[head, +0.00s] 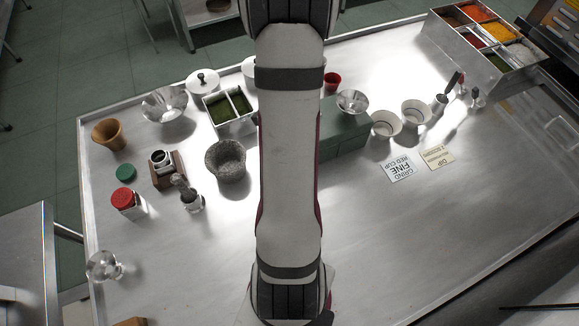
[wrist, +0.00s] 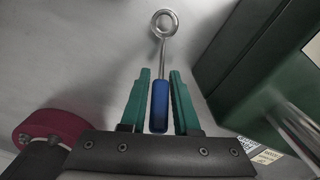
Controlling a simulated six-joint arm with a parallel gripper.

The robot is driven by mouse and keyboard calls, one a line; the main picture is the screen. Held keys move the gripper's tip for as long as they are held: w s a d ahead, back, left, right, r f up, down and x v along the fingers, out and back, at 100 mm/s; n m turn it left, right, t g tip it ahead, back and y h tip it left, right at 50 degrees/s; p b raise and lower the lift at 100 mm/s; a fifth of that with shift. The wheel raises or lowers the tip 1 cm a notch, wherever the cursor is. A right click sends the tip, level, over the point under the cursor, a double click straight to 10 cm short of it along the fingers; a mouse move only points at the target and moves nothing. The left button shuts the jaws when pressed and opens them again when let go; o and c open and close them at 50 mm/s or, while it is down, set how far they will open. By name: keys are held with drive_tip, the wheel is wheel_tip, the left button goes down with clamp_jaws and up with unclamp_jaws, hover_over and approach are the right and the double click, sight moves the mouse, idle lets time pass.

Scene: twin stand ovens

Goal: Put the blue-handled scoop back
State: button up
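In the wrist view the blue-handled scoop (wrist: 160,105) lies between the green fingers of my gripper (wrist: 160,78). Its handle lines up with the fingers, its near end by the gripper's dark base. A thin metal stem runs from the handle to a small round bowl (wrist: 165,23) beyond the fingertips. In the head view my arm hides the gripper and the scoop.
A green box (head: 345,135) stands right of my arm; it also shows in the wrist view (wrist: 245,60). A red cup (head: 332,80) is behind it. Two pale bowls (head: 416,112), a stone mortar (head: 228,162) and a spice rack (head: 480,35) stand around. The front right table is clear.

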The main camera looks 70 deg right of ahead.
drive_tip(key=shift+o, duration=1.3)
wheel_tip(320, 180, up, 12)
drive_tip(key=shift+r, duration=0.2)
